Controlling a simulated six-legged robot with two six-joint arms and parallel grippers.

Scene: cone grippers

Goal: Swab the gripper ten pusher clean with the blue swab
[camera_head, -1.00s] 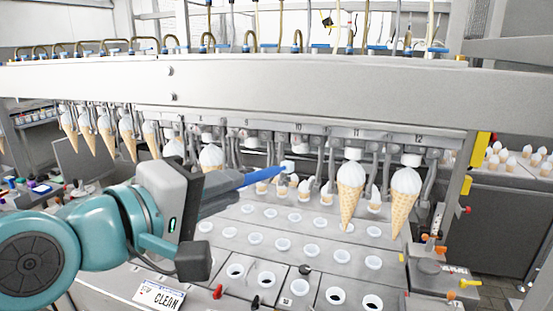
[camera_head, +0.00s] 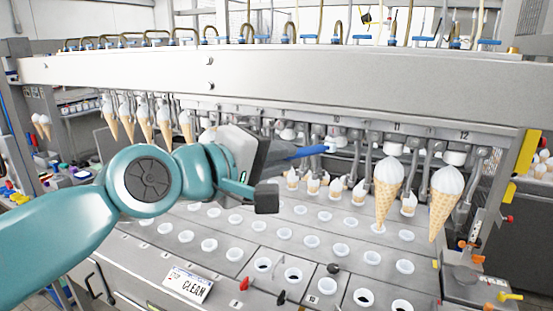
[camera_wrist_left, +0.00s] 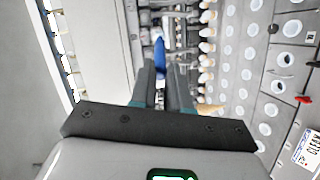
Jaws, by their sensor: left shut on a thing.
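The blue swab (camera_head: 309,152) is held in my left gripper (camera_head: 286,157) and points right, tilted slightly up. Its pale tip (camera_head: 330,144) is just under the station marked 10 on the machine's beam. The gripper ten pusher (camera_head: 334,131) is a small white part there, close above the tip. I cannot tell whether they touch. In the left wrist view, the swab (camera_wrist_left: 160,60) sticks out from between the two fingers, its far end among the row of grippers. My right gripper is not in view.
White-topped cones hang at stations 11 (camera_head: 388,185) and 12 (camera_head: 445,190), right of the swab. More cones (camera_head: 145,120) hang on the left. Below are a tray with rows of white cups (camera_head: 283,233) and a CLEAN sign (camera_head: 188,284). The long beam (camera_head: 300,85) is overhead.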

